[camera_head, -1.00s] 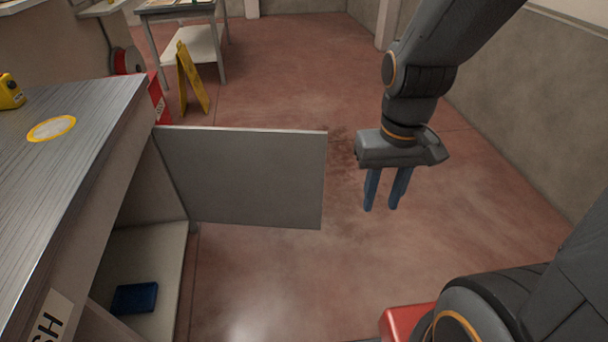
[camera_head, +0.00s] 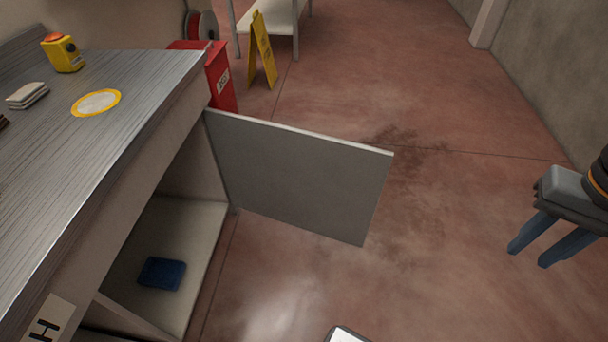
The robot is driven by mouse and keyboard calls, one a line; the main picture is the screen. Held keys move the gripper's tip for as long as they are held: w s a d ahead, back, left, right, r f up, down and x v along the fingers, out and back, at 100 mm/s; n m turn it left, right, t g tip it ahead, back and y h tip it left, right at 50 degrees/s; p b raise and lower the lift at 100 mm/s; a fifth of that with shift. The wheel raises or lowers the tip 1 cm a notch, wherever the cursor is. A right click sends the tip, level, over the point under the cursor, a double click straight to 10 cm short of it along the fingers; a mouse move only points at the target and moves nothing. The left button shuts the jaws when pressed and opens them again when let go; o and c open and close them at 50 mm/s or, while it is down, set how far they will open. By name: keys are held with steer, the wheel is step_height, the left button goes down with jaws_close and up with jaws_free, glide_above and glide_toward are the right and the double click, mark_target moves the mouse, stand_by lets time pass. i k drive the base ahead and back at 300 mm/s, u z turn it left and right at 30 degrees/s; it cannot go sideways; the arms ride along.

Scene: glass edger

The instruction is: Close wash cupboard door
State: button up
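The wash cupboard door (camera_head: 300,180) is a flat grey panel. It stands wide open, sticking out to the right from the far side of the cupboard opening. The cupboard (camera_head: 185,225) is under a metal-topped counter, and its pale inside shows with a blue item (camera_head: 162,273) on the floor of it. My gripper (camera_head: 530,250) is at the right edge of the picture, pointing down with its two blue fingers apart. It is empty and well to the right of the door's free edge, not touching it.
The brushed metal counter (camera_head: 60,150) fills the left and carries a yellow device with an orange top (camera_head: 62,53). A red bin (camera_head: 222,80) and a yellow floor sign (camera_head: 263,52) stand beyond the door. The red floor (camera_head: 440,230) between door and gripper is clear.

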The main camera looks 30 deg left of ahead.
mark_target(325, 185)
steer(key=i, duration=3.7)
steer(key=u, duration=3.3)
steer(key=k, duration=0.6)
steer(key=u, duration=0.45)
